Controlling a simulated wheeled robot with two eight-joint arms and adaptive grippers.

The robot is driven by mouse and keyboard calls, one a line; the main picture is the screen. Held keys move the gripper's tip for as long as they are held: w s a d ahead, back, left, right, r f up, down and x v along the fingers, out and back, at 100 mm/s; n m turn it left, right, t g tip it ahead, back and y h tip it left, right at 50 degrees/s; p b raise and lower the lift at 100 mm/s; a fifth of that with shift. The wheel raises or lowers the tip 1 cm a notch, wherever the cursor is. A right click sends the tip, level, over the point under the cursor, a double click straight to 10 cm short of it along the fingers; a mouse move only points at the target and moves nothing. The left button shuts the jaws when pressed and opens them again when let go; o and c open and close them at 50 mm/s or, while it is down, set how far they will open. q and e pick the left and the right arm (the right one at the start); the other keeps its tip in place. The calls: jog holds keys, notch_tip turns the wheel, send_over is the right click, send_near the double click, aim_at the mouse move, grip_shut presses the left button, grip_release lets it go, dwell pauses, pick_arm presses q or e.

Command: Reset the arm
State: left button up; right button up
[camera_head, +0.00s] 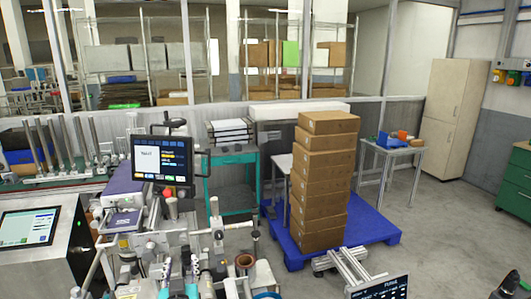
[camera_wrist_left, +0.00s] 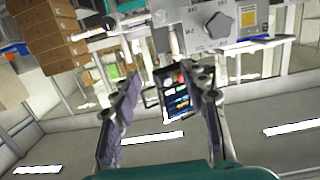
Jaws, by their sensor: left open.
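My left gripper (camera_wrist_left: 165,98) is open in the left wrist view, its two purple-padded fingers apart with nothing between them. The view is upside down, and the screen of a machine lies behind the fingers. In the head view, a dark curved piece (camera_head: 92,270) at the lower left seems to be part of my left gripper, in front of the labelling machine. A dark shape (camera_head: 508,288) at the bottom right corner seems to be part of my right gripper; its fingers are cut off by the edge.
A machine with a black monitor (camera_head: 162,160) and a copper-coloured roll (camera_head: 245,262) fills the lower left. A tall stack of cartons (camera_head: 320,190) stands on a blue pallet (camera_head: 375,228). A small table (camera_head: 403,150) is behind it.

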pick_arm(q)
jog(key=s+a+f+g, duration=0.3)
jog(key=s+f+g, duration=0.25)
jog(key=s, duration=0.35)
jog(key=s+d+f+m+g+h+b, duration=0.2)
jog(key=s+d+f, duration=0.5)
jog(key=s+f, duration=0.4)
jog(key=g+h+b, duration=0.1)
jog(key=h+b, duration=0.1)
jog(key=b, duration=0.1)
jog(key=shift+f+m, duration=0.4)
jog(key=shift+d, duration=0.1)
dwell(0.4)
